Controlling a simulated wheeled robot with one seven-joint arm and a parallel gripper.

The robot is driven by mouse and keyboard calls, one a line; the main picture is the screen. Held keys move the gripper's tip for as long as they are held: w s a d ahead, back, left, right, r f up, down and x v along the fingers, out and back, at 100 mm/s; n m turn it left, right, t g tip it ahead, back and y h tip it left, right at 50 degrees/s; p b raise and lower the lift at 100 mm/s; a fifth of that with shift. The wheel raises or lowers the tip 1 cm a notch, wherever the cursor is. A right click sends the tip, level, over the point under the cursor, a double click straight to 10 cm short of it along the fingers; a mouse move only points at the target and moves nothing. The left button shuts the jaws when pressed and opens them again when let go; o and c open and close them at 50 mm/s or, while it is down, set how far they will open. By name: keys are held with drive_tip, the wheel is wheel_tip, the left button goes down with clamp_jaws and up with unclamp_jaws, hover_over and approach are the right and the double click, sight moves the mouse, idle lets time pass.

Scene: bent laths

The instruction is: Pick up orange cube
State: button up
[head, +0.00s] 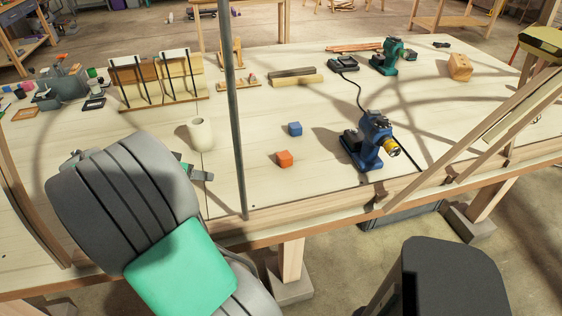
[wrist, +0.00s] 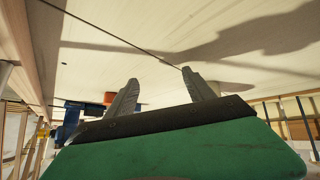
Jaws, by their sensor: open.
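The orange cube (head: 284,159) sits on the pale wooden table in the head view, right of the thin dark upright rod. My gripper (head: 200,172) is left of that rod, low over the table and apart from the cube. My arm hides most of the gripper there. In the wrist view my gripper (wrist: 161,78) shows two grey fingers spread apart with nothing between them. An orange patch, apparently the orange cube (wrist: 108,97), shows just left of the left finger and is partly hidden by it.
The dark rod (head: 238,130) stands between my gripper and the cube. A blue cube (head: 295,128) lies just behind the orange one. A blue drill (head: 374,140) stands to the right, and a cream cup (head: 200,134) stands behind my gripper. Bare table surrounds the orange cube.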

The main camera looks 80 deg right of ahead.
sight(279, 157)
drive_tip(key=s+d+m+g, duration=0.1)
drive_tip(key=s+d, duration=0.1)
drive_tip(key=s+d+m+g, duration=0.1)
drive_tip(key=s+d+m, duration=0.1)
drive_tip(key=s, duration=0.1)
drive_tip(key=s+d+f+m+g+h, duration=0.1)
drive_tip(key=s+d, duration=0.1)
drive_tip(key=d, duration=0.1)
drive_tip(key=shift+s+d+m+g, duration=0.1)
drive_tip(key=shift+s+m+g, duration=0.2)
drive_tip(key=shift+s+g, duration=0.1)
drive_tip(key=s+d+m+g, duration=0.1)
drive_tip(key=s, duration=0.2)
drive_tip(key=s+d+m+g, duration=0.1)
drive_tip(key=s, duration=0.2)
drive_tip(key=s+d+r+m+g, duration=0.1)
drive_tip(key=s+d+m, duration=0.1)
drive_tip(key=shift+s+g, duration=0.4)
drive_tip(key=p+x, duration=0.1)
drive_tip(key=x, duration=0.5)
drive_tip(key=shift+d+f, duration=0.15)
drive_tip(key=shift+d, duration=0.25)
clamp_jaws()
